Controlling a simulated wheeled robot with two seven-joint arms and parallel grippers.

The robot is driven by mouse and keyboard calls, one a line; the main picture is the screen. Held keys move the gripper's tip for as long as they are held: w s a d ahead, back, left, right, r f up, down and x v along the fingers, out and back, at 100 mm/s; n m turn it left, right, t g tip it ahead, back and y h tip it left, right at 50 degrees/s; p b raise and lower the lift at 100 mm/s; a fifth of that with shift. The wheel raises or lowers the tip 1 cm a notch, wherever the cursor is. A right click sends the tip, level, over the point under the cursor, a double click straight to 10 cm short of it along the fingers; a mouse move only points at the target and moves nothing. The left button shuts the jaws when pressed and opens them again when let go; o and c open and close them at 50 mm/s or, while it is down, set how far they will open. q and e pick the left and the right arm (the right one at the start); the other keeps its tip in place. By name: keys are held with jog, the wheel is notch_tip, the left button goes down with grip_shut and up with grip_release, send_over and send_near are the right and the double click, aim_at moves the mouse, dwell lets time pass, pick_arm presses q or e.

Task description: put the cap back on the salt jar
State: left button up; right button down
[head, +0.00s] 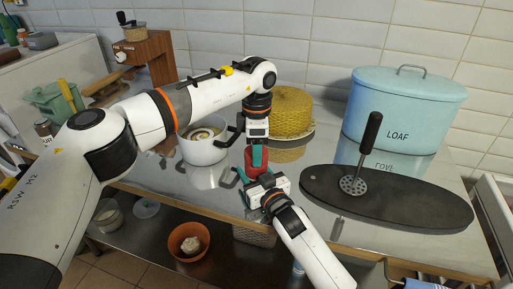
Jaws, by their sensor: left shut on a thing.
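My left gripper (256,158) points down over the front middle of the steel table. It is shut on a small red thing (250,170), partly hidden by its fingers. I cannot tell whether this is the salt jar's cap or the jar itself. I cannot make out a separate salt jar or cap near the grippers.
A white pot (204,150) stands close left of the grippers, a yellow cake (290,112) behind them. At right are a dark oval board (410,205) with a masher (362,155) and a blue LOAF bin (405,105). An orange bowl (187,252) sits on the lower shelf.

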pick_arm(q)
jog(key=o, duration=1)
jog(key=shift+r, duration=0.1)
notch_tip(320, 180, up, 12)
jog(key=shift+f, duration=0.1)
pick_arm(e)
jog(key=shift+c, duration=2.4)
grip_release()
jog(key=v, duration=1.2)
